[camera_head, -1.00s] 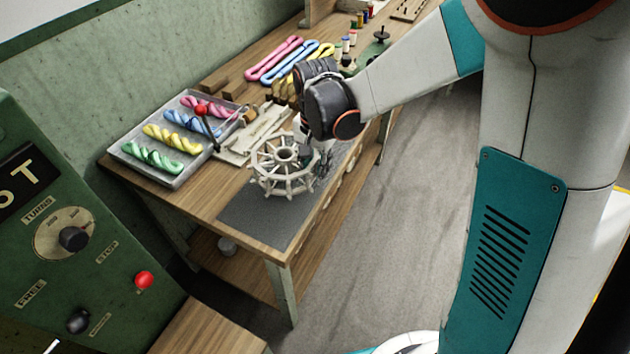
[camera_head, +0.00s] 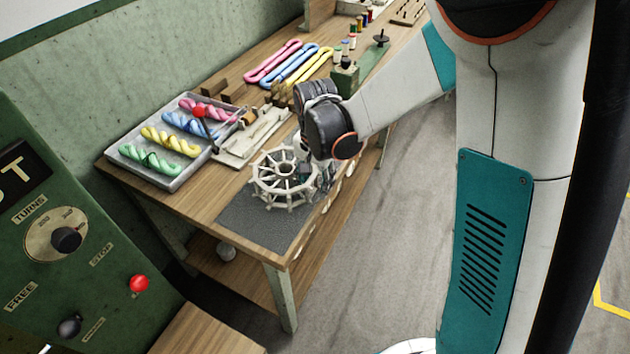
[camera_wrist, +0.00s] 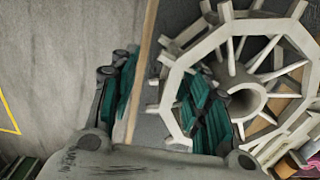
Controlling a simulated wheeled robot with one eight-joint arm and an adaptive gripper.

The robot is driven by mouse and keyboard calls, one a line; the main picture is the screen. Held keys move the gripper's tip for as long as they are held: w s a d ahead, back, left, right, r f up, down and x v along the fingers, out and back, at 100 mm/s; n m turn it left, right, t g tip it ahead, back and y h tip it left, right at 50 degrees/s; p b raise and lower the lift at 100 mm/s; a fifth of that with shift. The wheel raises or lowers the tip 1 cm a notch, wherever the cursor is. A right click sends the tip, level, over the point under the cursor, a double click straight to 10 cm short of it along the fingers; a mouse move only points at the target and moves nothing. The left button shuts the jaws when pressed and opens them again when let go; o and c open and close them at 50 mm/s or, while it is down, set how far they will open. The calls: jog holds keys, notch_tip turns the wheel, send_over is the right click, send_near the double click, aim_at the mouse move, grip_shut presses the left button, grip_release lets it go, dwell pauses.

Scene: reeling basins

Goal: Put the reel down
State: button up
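The reel (camera_head: 284,170), a pale spoked wheel with a hub and crosspieces along its rim, is at the dark grey mat (camera_head: 260,222) near the bench's front edge. It appears to rest on the mat, but its underside is hidden. In the wrist view the reel (camera_wrist: 245,92) fills the right side. My gripper (camera_head: 322,178) is at the reel's right side. In the wrist view my gripper (camera_wrist: 160,100) has its teal-padded fingers well apart. The right finger overlaps the reel's rim and spokes; the left finger is outside, clear of the rim.
A grey tray (camera_head: 170,183) with several twisted skeins stands behind left. Looped pink, blue and yellow skeins (camera_head: 290,62) lie farther back. A red-knobbed lever (camera_head: 199,111) rises near the tray. A green control panel (camera_head: 60,240) stands at left. Bare floor (camera_head: 385,200) lies right of the bench.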

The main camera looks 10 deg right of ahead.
notch_tip(320, 180, up, 12)
jog(key=p, duration=0.4)
jog(key=s+d+r+n+t, duration=0.3)
jog(key=s+d+r, duration=0.1)
jog(key=s, duration=0.4)
jog(key=s+d+r+n+t, duration=0.4)
jog(key=s+d+r, duration=0.1)
jog(key=s, duration=0.4)
jog(key=shift+d+r+n, duration=0.2)
jog(key=shift+r+n, duration=0.1)
jog(key=shift+r, duration=0.4)
jog(key=shift+s, duration=0.1)
jog(key=shift+c, duration=0.6)
